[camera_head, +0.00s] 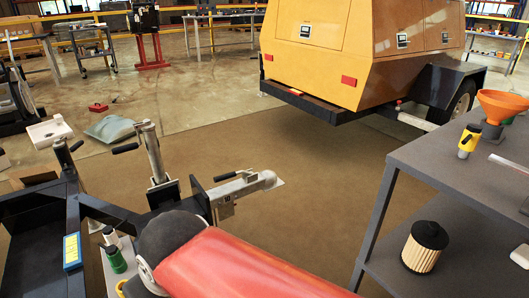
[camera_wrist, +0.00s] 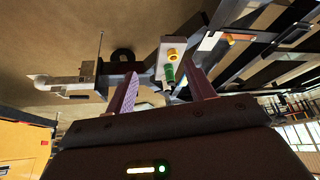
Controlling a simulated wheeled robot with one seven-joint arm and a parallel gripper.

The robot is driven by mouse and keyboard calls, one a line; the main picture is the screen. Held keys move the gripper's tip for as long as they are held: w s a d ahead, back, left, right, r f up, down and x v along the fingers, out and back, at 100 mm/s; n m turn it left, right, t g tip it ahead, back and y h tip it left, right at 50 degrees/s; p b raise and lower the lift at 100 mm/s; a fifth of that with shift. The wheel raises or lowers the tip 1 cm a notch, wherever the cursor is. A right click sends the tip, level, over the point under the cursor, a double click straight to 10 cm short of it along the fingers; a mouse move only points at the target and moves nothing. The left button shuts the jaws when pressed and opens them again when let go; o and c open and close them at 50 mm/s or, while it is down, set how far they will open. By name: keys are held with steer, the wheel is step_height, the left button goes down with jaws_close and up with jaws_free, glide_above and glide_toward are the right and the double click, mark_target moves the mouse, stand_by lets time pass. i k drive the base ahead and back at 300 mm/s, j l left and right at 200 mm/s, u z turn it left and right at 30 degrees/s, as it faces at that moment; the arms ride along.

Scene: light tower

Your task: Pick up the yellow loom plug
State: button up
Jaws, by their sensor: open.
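A yellow plug-like piece (camera_wrist: 172,54) sits on a narrow light plate (camera_wrist: 163,42) in the wrist view, beside a green piece (camera_wrist: 170,73). My gripper (camera_wrist: 160,69) is open and empty, with its two fingers apart. The yellow and green pieces appear between and beyond the fingertips, toward the right finger; nothing touches them that I can see. In the head view only a small yellow bit (camera_head: 120,287) shows next to my arm, near the green piece (camera_head: 117,262); my arm hides the rest. My gripper does not show in the head view.
The dark trailer frame (camera_head: 100,208) and hitch (camera_head: 240,188) surround the plate. A grey bench (camera_head: 440,150) at right holds another yellow-black item (camera_head: 468,140) and an orange funnel (camera_head: 502,104); a filter (camera_head: 425,246) stands lower. Open floor (camera_head: 310,160) lies between.

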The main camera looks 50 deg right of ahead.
mark_target(472, 134)
steer(key=k+l+z, duration=0.1)
steer(key=z, duration=3)
steer(key=i+l, duration=0.05)
